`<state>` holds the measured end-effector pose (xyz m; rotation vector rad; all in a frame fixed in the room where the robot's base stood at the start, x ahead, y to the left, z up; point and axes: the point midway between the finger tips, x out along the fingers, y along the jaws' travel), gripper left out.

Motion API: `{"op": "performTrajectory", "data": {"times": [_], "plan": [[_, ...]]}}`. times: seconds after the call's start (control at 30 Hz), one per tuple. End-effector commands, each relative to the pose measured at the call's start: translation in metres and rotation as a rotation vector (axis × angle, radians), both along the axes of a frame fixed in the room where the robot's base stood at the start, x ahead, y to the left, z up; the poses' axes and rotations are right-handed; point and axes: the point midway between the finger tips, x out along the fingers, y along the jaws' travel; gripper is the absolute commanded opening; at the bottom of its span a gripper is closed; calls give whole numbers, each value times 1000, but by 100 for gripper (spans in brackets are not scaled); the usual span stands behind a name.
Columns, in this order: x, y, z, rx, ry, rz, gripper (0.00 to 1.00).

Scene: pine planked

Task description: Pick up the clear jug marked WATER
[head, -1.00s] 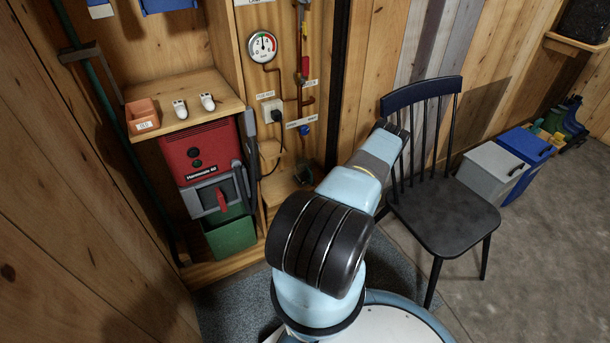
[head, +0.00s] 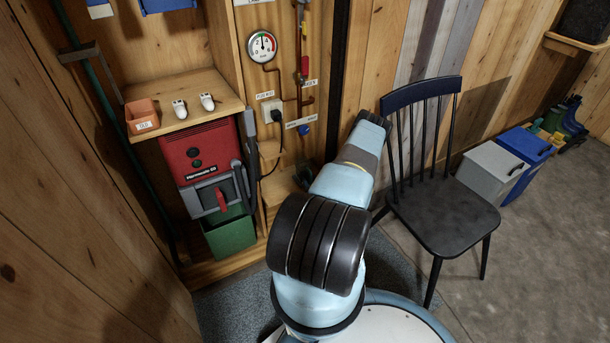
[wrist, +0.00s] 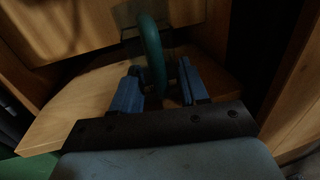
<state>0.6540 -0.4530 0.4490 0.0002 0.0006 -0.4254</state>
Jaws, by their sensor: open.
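In the wrist view, a teal curved handle (wrist: 153,45) stands upright over a small wooden shelf. A faint see-through body seems to lie behind it, probably the clear jug; no WATER marking can be read. My gripper (wrist: 160,67) is open, its two blue fingers pointing toward the handle. The handle's lower part shows in the gap between the fingers, with room on both sides; I cannot tell its exact depth. In the head view my arm blocks the gripper, and I cannot make out the jug.
The wooden shelf (wrist: 75,105) spreads to the left of the fingers, with wooden walls close by. In the head view a red machine (head: 200,152) and a green bin (head: 230,236) stand left of my arm. A black chair (head: 440,215) stands close on the right.

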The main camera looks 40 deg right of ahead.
Motion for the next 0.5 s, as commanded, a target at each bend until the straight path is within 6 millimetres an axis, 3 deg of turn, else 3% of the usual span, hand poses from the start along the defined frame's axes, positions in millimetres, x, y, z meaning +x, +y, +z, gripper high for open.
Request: {"op": "performTrajectory", "data": {"times": [0.13,0.5], "plan": [[0,0,0,0,0,0,43],[-1,0,0,-1,0,0,7]]}}
